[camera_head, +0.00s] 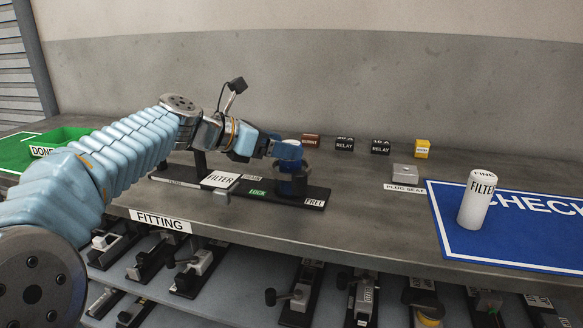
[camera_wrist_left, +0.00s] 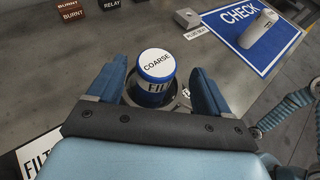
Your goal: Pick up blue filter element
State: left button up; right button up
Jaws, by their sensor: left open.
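The blue filter element (camera_wrist_left: 152,90) is a short upright cylinder with a white top marked COARSE. In the left wrist view it stands between the two blue fingers of my left gripper (camera_wrist_left: 157,68), with a gap visible on each side. In the head view, the filter element (camera_head: 291,186) stands on a black fixture board (camera_head: 262,198) near the word LOCK, and is partly covered by the gripper. My left gripper (camera_head: 286,153) is open, at the filter's upper part. My right gripper does not show.
A white cylinder marked FINE FILTER (camera_head: 476,203) stands on the blue CHECK mat (camera_head: 540,240). A plug seat block (camera_head: 405,173) and several small labelled blocks stand behind. A green DONE area (camera_head: 22,150) is at left. Fixtures fill the shelf below.

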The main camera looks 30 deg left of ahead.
pick_arm(q)
jog(key=x, duration=0.5)
jog(key=shift+w+a, duration=0.1)
jog(key=shift+w, duration=0.1)
jog(key=c, duration=1.1)
